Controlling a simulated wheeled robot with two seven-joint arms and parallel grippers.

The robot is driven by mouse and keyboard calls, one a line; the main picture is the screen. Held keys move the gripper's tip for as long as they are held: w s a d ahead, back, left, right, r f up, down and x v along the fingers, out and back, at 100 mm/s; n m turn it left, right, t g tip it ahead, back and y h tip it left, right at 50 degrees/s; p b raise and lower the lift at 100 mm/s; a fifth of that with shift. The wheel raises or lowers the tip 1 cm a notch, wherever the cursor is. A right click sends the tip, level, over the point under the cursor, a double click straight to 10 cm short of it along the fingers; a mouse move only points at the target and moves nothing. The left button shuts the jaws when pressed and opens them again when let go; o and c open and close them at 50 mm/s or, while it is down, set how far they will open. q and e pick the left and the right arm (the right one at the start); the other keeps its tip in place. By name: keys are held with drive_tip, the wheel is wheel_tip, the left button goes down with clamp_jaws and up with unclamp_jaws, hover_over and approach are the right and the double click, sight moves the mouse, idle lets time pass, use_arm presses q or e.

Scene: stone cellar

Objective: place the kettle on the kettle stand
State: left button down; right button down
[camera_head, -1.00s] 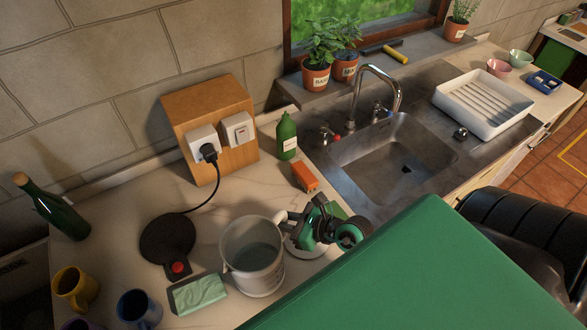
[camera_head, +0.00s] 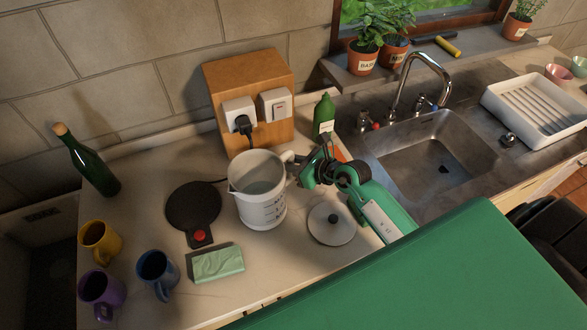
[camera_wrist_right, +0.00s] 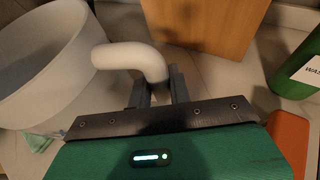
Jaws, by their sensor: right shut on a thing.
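The white kettle (camera_head: 262,205) is open at the top with liquid inside and stands upright over the counter, right of the kettle stand. In the right wrist view the kettle (camera_wrist_right: 45,70) fills the left side. My right gripper (camera_head: 303,172) is shut on the kettle's handle; the handle sits between the fingers (camera_wrist_right: 160,90) in the right wrist view. The kettle stand (camera_head: 193,207) is a round black base with a red button and a cord to the wall socket. I cannot tell whether the kettle's bottom touches the counter. My left gripper is not in view.
The kettle lid (camera_head: 331,226) lies on the counter right of the kettle. A green sponge pack (camera_head: 216,264) lies in front of the stand. Mugs, yellow (camera_head: 99,241), blue (camera_head: 157,271) and purple (camera_head: 101,291), stand at left. A socket box (camera_head: 262,130) and green bottle (camera_head: 323,117) stand behind.

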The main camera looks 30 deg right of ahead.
drive_tip(key=w+b, duration=0.1)
drive_tip(key=w, duration=0.2)
drive_tip(key=shift+w+d+r+b, duration=0.1)
drive_tip(key=shift+w+b, duration=0.2)
drive_tip(key=shift+w, duration=0.05)
drive_tip(key=c, duration=1.4)
unclamp_jaws()
drive_tip(key=shift+f, duration=0.25)
drive_tip(key=shift+c, duration=0.2)
drive_tip(key=shift+o, duration=0.7)
drive_tip(key=shift+s, duration=0.15)
drive_tip(key=shift+r, duration=0.1)
